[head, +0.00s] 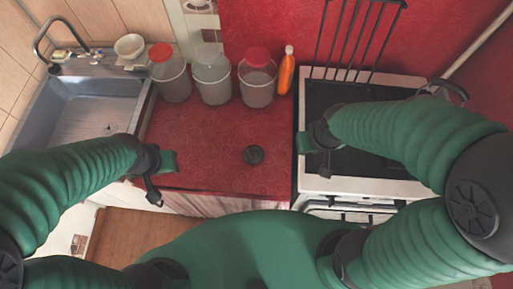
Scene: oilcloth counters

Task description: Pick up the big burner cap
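My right arm hides part of the stove top (335,92).
Several lidded buckets, one with a red lid (257,84), and an orange bottle (286,72) line the counter's back. A sink (90,112) is at left. A raised black grate (358,38) stands behind the stove.

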